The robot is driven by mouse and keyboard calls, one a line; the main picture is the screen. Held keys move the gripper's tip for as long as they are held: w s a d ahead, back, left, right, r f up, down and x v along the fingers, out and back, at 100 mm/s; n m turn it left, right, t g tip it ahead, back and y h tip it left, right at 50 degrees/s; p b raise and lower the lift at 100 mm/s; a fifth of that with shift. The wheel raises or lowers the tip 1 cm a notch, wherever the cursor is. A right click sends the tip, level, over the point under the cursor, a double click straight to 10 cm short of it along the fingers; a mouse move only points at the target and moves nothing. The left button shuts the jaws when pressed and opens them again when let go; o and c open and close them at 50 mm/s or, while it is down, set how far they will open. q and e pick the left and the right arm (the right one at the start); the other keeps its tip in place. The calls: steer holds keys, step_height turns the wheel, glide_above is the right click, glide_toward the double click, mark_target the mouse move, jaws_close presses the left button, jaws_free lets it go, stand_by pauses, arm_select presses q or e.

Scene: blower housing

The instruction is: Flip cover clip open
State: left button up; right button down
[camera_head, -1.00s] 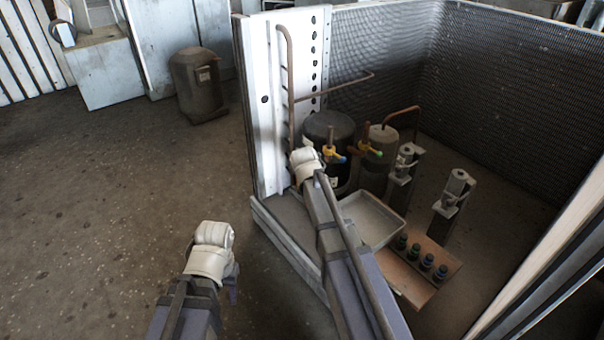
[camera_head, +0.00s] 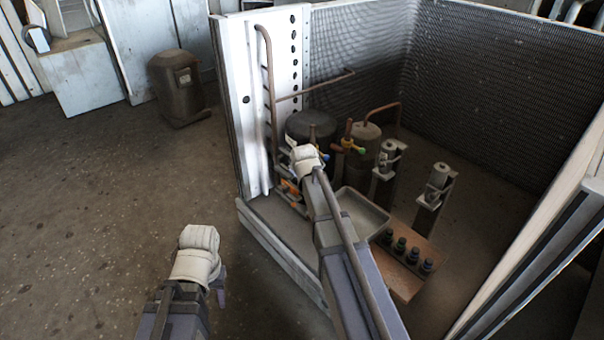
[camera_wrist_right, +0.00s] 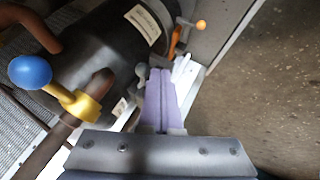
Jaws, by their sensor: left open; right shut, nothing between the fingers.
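My right gripper (camera_wrist_right: 160,80) is shut with its purple fingers together and nothing between them. Its tips are beside the dark compressor (camera_wrist_right: 105,55), close to a small grey-white part (camera_wrist_right: 182,70) and an orange lever with a ball end (camera_wrist_right: 178,42). I cannot tell whether the tips touch either. I cannot tell for sure which part is the cover clip. In the head view, orange parts (camera_head: 290,187) show left of my right wrist, which hides the right fingertips. My left gripper (camera_head: 219,288) is open, low at the left over the floor, away from the unit, and partly hidden by its wrist.
Inside the open housing stand the dark compressor (camera_head: 308,124), a smaller tank (camera_head: 364,134), copper pipes, a shallow tray (camera_head: 366,222) and a board with several dark caps (camera_head: 400,275). In the wrist view, a blue-ball valve (camera_wrist_right: 30,72) is at left.

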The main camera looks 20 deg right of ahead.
steer(key=shift+w+a, duration=0.15)
steer(key=shift+w, duration=0.1)
steer(key=shift+s, duration=0.1)
arm_select(q)
step_height(320, 180, up, 7)
steer(key=p, duration=0.7)
steer(key=shift+a, duration=0.45)
arm_select(e)
steer(key=s+a+r, duration=0.2)
steer(key=s+r, duration=0.5)
steer(key=s, duration=0.2)
steer(key=shift+s, duration=0.2)
arm_select(q)
steer(key=shift+s, duration=0.1)
arm_select(e)
steer(key=shift+a, duration=0.15)
